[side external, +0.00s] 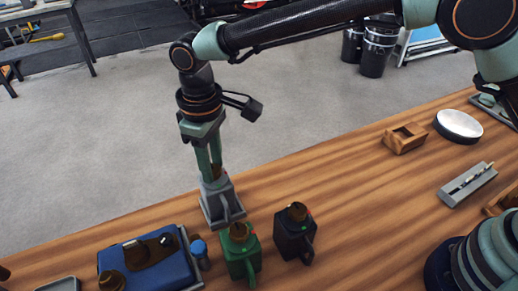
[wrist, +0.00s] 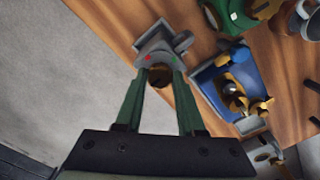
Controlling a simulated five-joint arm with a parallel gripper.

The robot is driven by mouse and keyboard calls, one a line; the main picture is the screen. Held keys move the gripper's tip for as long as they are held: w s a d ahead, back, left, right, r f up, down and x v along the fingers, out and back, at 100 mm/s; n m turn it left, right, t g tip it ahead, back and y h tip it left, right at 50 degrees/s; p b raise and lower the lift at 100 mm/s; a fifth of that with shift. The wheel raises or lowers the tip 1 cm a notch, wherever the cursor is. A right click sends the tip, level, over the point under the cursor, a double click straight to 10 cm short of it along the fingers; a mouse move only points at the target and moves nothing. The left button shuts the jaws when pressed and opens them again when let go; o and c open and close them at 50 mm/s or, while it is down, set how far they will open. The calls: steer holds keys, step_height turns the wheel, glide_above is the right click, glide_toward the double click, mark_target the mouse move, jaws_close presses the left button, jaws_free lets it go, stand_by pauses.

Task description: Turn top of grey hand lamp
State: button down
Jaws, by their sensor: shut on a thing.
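The grey hand lamp (side external: 221,206) stands upright on the wooden table near its far edge. In the wrist view the lamp (wrist: 155,44) shows a red and a green spot on its upper part and a dark brownish top (wrist: 160,76). My gripper (side external: 215,172) points straight down over the lamp, and its green fingers are shut on the lamp's top. In the wrist view my gripper (wrist: 160,77) has one finger on each side of the top. The fingers partly hide the top in the side view.
A green lamp (side external: 240,257) and a black lamp (side external: 293,235) stand close to the right and front. A blue case (side external: 150,262) and a small blue-capped item (side external: 199,250) are at the left. A wooden holder (side external: 404,139) and a round white-topped dish (side external: 458,125) stand farther right, with clear table between.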

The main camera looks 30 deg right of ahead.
mark_target(213, 169)
stand_by(0.5)
steer(key=c, duration=0.5)
jaws_free()
step_height(213, 169, up, 12)
steer(key=shift+r, duration=0.1)
